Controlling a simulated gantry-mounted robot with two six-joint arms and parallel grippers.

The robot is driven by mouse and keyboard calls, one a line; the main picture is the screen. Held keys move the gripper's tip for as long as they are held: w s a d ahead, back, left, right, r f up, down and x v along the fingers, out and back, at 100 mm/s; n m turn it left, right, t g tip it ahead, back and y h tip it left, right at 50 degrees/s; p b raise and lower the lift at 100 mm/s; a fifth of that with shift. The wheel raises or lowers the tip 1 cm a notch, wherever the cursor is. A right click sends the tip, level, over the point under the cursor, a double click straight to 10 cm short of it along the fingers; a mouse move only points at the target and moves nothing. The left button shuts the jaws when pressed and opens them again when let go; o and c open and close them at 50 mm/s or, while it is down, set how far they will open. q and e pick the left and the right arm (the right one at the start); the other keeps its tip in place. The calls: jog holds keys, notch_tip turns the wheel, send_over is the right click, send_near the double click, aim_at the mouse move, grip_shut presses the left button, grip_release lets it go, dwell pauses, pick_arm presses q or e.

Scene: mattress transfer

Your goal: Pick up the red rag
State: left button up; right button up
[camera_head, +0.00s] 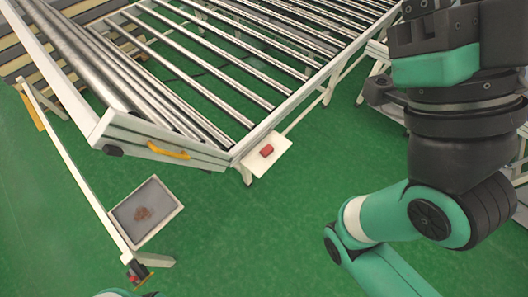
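Nothing touches the red object.
The roller conveyor (220,125) with steel rollers spans the top. A yellow handle (168,150) sits on its front end. A grey tray (126,211) with brownish contents is fixed by a white rail (80,180) at left. Green floor (240,240) is open in the middle.

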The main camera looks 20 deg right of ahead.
dwell(0.4)
jog(key=o, duration=0.8)
